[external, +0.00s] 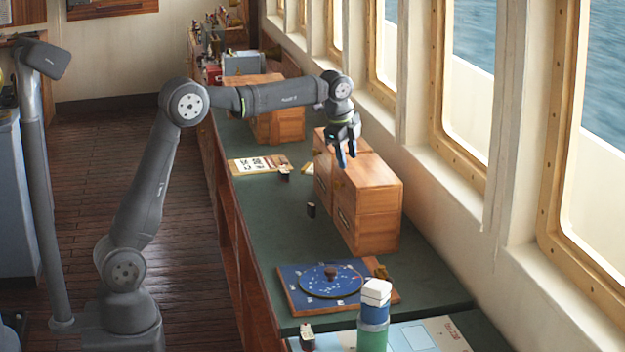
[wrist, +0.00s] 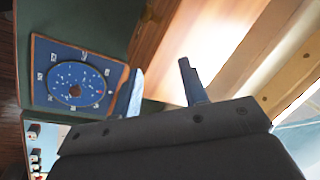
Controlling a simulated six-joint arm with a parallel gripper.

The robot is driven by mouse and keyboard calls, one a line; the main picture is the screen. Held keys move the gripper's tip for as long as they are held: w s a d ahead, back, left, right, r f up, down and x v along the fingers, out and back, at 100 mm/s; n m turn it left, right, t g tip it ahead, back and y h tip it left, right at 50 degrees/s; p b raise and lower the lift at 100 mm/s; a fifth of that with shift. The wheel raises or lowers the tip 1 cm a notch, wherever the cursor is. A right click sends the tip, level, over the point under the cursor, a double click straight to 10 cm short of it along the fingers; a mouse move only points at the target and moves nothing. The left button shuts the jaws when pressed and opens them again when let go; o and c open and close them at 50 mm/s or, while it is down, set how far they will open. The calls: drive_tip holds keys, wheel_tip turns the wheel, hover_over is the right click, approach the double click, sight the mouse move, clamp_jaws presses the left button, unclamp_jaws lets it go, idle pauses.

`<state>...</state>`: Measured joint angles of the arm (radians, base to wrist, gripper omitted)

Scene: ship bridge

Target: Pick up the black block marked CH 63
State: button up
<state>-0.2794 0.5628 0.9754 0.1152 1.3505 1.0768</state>
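Several small dark blocks stand on the green counter, and no marking can be read on any of them. One black block (external: 311,210) stands alone left of the wooden drawer boxes. Another dark block (external: 284,174) sits by a lettered board, and a dark block with a pale top (external: 307,338) is at the near edge. I cannot tell which is CH 63. My gripper (external: 346,155) hangs over the wooden boxes, its blue fingers apart with nothing between them. In the wrist view the fingers (wrist: 163,85) are also apart. Small pale-topped blocks (wrist: 34,131) show there at lower left.
Wooden drawer boxes (external: 375,208) stand under and near my gripper, beside the window wall. A blue disc board (external: 297,292) lies nearer the camera, also in the wrist view (wrist: 52,92). A stack of blue, green and white pieces (external: 374,313) stands in front. Green counter (external: 262,225) is clear at left.

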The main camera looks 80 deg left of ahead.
drive_tip(key=s+a+f+m+g+y, duration=0.1)
drive_tip(key=s+a+f+m, duration=0.1)
drive_tip(key=a, duration=0.5)
drive_tip(key=s+a+f+m+g+y, duration=0.1)
drive_tip(key=a+f, duration=0.1)
drive_tip(key=a, duration=0.5)
drive_tip(key=m+h, duration=0.4)
hover_over(311, 204)
wheel_tip(311, 204, down, 13)
drive_tip(key=shift+s+d+r, duration=0.1)
drive_tip(key=shift+s+d, duration=0.05)
drive_tip(key=shift+w+f, duration=0.2)
drive_tip(key=shift+f, duration=3)
clamp_jaws()
